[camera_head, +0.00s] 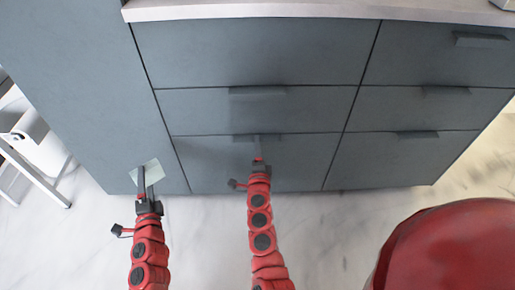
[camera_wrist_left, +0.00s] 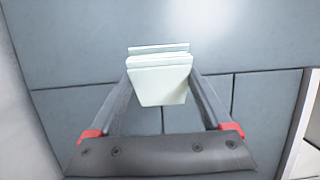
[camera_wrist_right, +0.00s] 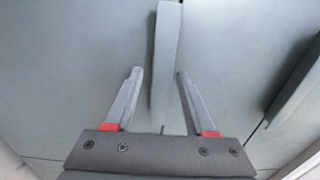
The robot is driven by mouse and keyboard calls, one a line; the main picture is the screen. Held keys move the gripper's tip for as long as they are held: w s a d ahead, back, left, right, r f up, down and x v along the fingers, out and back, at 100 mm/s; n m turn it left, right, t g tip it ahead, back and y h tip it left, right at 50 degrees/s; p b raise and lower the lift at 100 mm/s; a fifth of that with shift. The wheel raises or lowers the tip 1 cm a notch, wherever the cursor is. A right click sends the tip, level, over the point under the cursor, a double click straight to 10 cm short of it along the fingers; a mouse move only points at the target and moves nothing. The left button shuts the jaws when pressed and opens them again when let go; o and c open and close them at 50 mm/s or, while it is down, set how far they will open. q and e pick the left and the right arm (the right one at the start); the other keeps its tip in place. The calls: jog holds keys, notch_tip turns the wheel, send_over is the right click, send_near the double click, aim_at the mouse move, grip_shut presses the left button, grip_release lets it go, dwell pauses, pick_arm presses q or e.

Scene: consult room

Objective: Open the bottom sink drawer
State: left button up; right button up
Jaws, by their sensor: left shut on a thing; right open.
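The grey cabinet's bottom middle drawer (camera_head: 300,160) is closed, its front flush with its neighbours. Its handle (camera_head: 270,136) is a thin grey bar along the top edge. My right gripper (camera_head: 257,150) is open at this handle. In the right wrist view the handle (camera_wrist_right: 167,50) runs between the two open fingers (camera_wrist_right: 158,90), with gaps on both sides. My left gripper (camera_head: 147,190) is shut on a pale mint-white flat block (camera_wrist_left: 160,85), low in front of the left cabinet panel. The block also shows in the head view (camera_head: 151,172).
Another handle (camera_wrist_right: 295,95) shows at right in the right wrist view. The middle drawer handle (camera_head: 257,91) is just above. More closed drawers (camera_head: 400,160) are to the right. A white-framed object (camera_head: 35,150) stands at far left. A pale countertop (camera_head: 320,10) tops the cabinet.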

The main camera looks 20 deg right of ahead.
grip_shut()
jog(key=shift+s+f, duration=0.1)
jog(key=shift+f, duration=0.05)
dwell(1.2)
